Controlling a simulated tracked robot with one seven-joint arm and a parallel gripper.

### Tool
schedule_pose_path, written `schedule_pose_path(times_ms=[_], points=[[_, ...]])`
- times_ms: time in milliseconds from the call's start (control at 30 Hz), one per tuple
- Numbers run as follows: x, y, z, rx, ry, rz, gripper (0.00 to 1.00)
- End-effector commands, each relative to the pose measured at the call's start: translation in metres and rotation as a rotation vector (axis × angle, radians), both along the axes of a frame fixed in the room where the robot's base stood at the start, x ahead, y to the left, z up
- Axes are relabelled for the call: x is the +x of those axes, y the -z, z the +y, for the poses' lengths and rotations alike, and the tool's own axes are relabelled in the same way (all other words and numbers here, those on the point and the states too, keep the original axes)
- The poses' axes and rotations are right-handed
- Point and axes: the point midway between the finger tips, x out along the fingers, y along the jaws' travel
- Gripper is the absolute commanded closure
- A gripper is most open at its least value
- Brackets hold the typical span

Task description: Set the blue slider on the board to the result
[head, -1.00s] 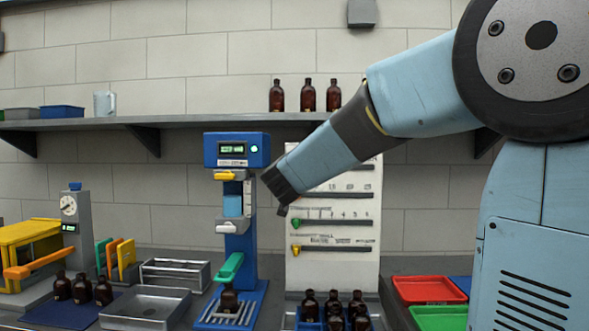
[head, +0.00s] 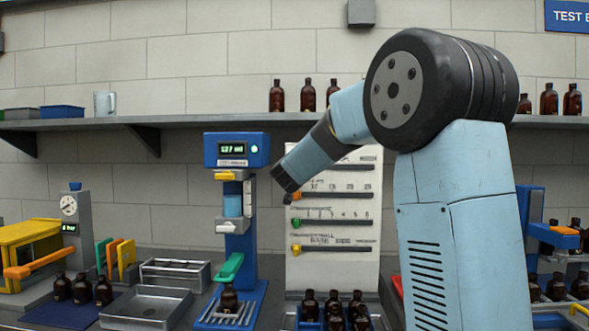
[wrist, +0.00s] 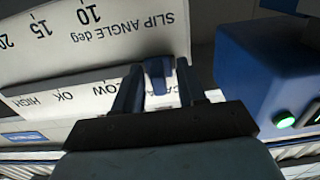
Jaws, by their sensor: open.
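The white board (head: 335,270) stands against the wall, with slotted scales and coloured sliders. The blue slider (wrist: 157,75) shows in the wrist view between my two fingers, near the board's edge at the "SLIP ANGLE deg" scale. In the head view it is hidden behind my gripper (head: 287,193). My gripper, in the wrist view (wrist: 158,68), is open, with one finger on either side of the slider. I cannot tell whether either finger touches it. The tester (head: 237,150) left of the board has a lit display, starting about "137", the unit unclear.
Orange (head: 296,196), green (head: 296,223) and yellow (head: 296,249) sliders sit at the left of lower slots. The tester's blue head (wrist: 265,75) is close to my gripper's right in the wrist view. Bottles in a blue crate (head: 310,323) stand below the board.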

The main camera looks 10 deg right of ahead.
Motion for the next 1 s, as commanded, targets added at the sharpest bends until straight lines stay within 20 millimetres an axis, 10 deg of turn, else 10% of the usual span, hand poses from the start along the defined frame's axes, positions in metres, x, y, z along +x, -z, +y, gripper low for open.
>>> schedule_pose_path(times_ms=[433,833,1000], points=[[0.0076,-0.0001,-0.0033,0.000,0.001,0.000,0.61],[0.0074,-0.0002,-0.0032,0.001,0.001,0.000,0.99],[0.0074,-0.0003,-0.0032,0.000,0.001,-0.001,1.00]])
